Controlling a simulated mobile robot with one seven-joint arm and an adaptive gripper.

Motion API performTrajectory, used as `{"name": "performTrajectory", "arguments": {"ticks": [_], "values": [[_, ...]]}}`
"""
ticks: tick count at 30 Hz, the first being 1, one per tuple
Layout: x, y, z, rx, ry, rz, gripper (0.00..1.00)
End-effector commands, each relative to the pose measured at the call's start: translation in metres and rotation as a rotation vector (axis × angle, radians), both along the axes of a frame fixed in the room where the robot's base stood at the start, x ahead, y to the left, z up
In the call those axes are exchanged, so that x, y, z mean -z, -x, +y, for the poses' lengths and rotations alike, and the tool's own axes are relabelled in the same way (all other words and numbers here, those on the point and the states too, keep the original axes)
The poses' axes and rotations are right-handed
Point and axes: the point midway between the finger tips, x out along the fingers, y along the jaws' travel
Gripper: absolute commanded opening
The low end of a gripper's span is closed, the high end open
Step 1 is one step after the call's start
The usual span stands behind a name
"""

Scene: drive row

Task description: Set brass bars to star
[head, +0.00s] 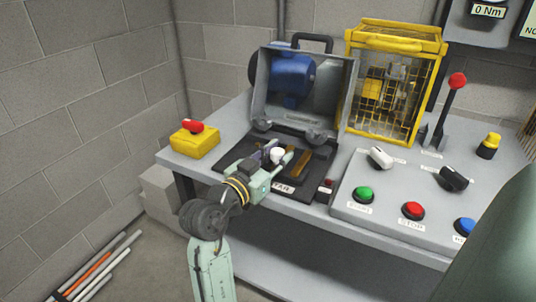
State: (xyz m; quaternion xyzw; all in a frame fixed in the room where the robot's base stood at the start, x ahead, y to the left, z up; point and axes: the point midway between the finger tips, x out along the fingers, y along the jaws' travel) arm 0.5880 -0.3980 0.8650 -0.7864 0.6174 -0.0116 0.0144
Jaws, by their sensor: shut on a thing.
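The brass bars lie on a dark terminal board in front of the open grey motor box (300,95). One brass bar (298,163) shows just right of my gripper, and another brass piece (322,152) lies further right. A label reading "STAR" (283,188) is at the board's front edge. My gripper (276,155) is over the left part of the board, shut on a small white round piece (277,154) between its fingers. My gripper and wrist hide part of the board, and I cannot tell whether the white piece touches it.
A yellow cage (392,85) stands behind right. The control panel (400,215) with buttons, knobs and a red-topped lever (452,95) fills the right. Rods (95,270) lie on the floor.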

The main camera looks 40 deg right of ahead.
Motion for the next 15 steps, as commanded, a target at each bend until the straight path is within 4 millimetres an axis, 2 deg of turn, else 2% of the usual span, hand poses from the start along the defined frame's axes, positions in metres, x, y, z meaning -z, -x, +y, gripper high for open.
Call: {"name": "performTrajectory", "arguments": {"ticks": [9,10,15], "values": [[0.0002,0.0058,-0.0027,0.012,-0.003,0.000,0.00],[0.0003,0.0061,-0.0028,0.013,-0.003,0.000,0.28],[0.0003,0.0058,-0.0030,0.012,-0.003,0.000,0.39]]}}
